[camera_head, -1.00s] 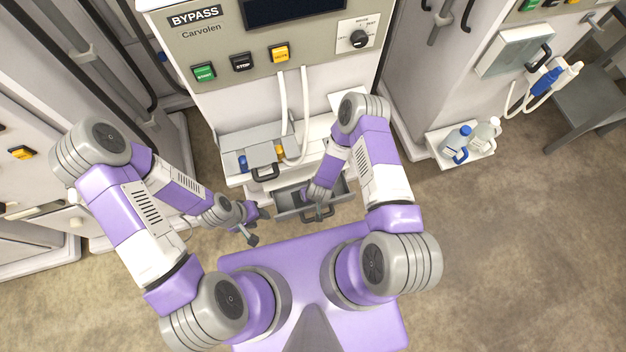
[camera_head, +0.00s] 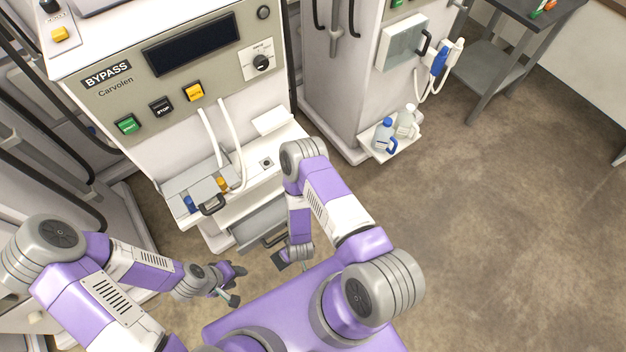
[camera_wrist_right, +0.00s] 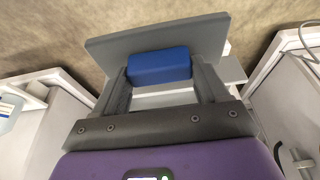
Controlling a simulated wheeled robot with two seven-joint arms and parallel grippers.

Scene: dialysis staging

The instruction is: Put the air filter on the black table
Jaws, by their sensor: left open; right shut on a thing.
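My right gripper (camera_wrist_right: 160,80) is shut on a dark grey flat plate with a blue block-shaped grip, which I take as the air filter (camera_wrist_right: 160,65). In the head view the filter's dark plate (camera_head: 280,261) shows just beneath my right gripper (camera_head: 292,256), close to my base and in front of the drawer. The dark table (camera_head: 487,62) stands at the upper right, far from both grippers, with a lower shelf. My left gripper (camera_head: 233,285) is open and empty to the left of my base.
The dialysis machine (camera_head: 215,85) with a grey drawer (camera_head: 262,228) stands in front of me. A second machine (camera_head: 340,80) has a low shelf holding a blue-capped bottle (camera_head: 384,136) and a white bottle (camera_head: 406,121). Brown floor on the right is clear. Small green and orange items (camera_head: 543,8) lie on the dark table.

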